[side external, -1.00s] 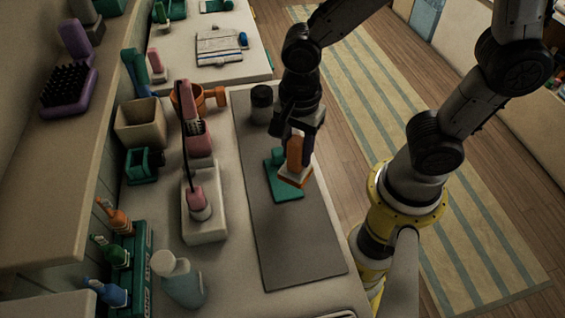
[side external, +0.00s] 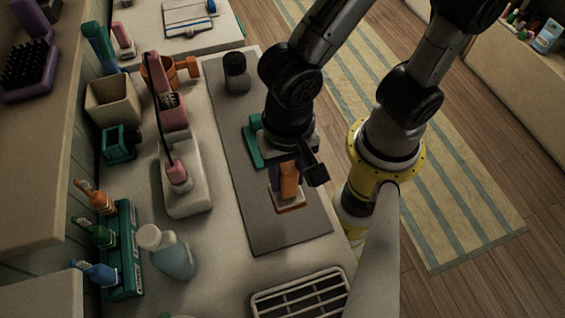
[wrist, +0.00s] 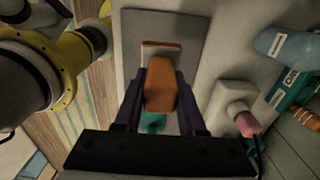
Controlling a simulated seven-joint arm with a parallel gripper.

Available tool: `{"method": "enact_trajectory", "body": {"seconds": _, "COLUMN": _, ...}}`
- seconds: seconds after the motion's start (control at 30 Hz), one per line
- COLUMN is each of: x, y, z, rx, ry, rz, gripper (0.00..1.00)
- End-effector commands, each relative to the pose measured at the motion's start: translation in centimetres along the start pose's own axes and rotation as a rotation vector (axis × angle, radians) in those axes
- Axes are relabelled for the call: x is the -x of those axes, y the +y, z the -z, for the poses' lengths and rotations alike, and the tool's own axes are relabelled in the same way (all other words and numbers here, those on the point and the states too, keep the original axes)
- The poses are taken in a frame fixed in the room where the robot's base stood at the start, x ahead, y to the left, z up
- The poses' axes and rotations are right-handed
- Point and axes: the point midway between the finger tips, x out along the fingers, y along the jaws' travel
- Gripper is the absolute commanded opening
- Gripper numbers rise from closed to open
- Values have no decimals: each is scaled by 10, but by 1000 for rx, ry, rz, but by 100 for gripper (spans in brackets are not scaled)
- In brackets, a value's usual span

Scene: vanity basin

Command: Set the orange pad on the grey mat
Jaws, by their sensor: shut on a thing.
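The orange pad (side external: 289,186) has an upright orange handle on a flat base with a pale layer. My gripper (side external: 284,178) is shut on its handle, with a finger on each side. In the wrist view the handle (wrist: 160,92) sits between my two fingers, and the base shows beyond it. The grey mat (side external: 285,238) is a long flat strip on the counter. The pad is over the mat's middle-to-near part, inside its edges. I cannot tell whether its base touches the mat or hangs just above.
A green pad (side external: 252,143) is on the mat behind my gripper, partly hidden. A dark jar (side external: 236,75) stands at the mat's far end. A white holder (side external: 187,198) with a pink-handled item stands left. The mat's near end is clear. A slotted tray (side external: 300,292) lies nearer.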

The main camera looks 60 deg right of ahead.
Motion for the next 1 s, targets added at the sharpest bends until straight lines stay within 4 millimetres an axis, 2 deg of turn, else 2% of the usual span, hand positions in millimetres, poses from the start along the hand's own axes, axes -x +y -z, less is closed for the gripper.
{"method": "enact_trajectory", "body": {"seconds": 0.37, "x": -5, "y": 0, "z": 1, "rx": -2, "ry": 0, "rz": -2, "gripper": 0}}
{"method": "enact_trajectory", "body": {"seconds": 0.8, "x": -46, "y": 0, "z": 1, "rx": -3, "ry": 0, "rz": -2, "gripper": 0}}
{"method": "enact_trajectory", "body": {"seconds": 1.0, "x": -57, "y": 0, "z": 1, "rx": -3, "ry": 0, "rz": -1, "gripper": 0}}
